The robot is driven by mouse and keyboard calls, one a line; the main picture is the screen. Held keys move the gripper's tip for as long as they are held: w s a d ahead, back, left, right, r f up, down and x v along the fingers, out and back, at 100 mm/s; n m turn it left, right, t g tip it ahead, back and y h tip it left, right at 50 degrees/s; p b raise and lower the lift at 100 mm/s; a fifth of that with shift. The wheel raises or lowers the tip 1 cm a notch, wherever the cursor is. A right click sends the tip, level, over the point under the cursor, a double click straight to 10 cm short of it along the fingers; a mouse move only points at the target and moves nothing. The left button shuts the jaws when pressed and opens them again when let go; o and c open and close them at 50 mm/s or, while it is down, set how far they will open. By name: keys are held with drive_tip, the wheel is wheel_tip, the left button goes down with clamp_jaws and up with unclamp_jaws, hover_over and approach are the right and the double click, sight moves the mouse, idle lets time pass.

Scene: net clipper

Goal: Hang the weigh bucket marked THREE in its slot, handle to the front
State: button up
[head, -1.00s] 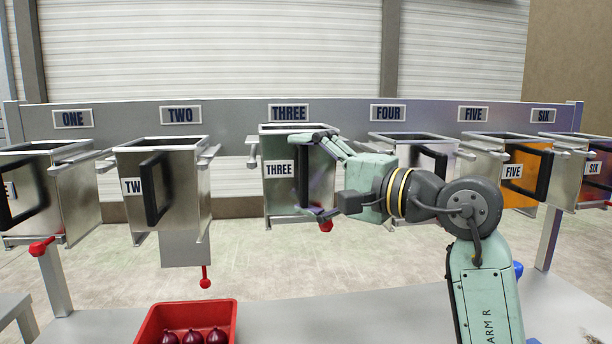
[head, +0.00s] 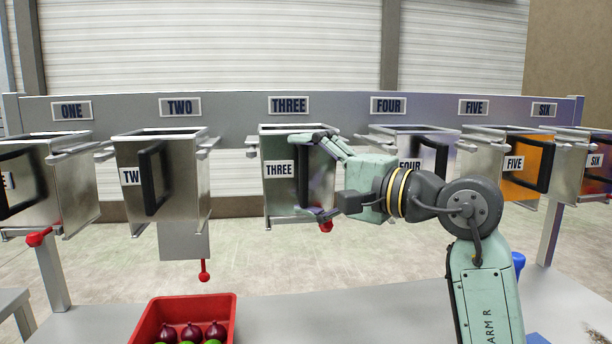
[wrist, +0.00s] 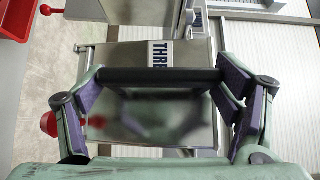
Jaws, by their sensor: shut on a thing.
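The weigh bucket marked THREE (head: 277,200) is a grey metal box, upright, below the THREE sign (head: 289,105) on the rail. Its black handle (head: 303,180) faces me, at the front. My gripper (head: 320,178) is shut on this handle, one finger at its top and one at its bottom. In the wrist view the handle (wrist: 160,75) lies across between both fingers, with the THREE label just beyond. The bucket's rim is about level with its neighbours' rims. Whether its side lugs rest on the slot's supports (head: 250,153) cannot be told; my gripper hides the right side.
Bucket TWO (head: 185,180) hangs close on the left, and bucket FOUR (head: 432,150) on the right, partly behind my arm. A red crate (head: 146,322) with dark red and green round things stands below left. A red knob (head: 204,277) hangs under bucket TWO.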

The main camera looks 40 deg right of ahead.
drive_tip(key=o, duration=1.5)
drive_tip(key=shift+o, duration=1.3)
drive_tip(key=shift+f, duration=0.15)
drive_tip(key=v, duration=1.2)
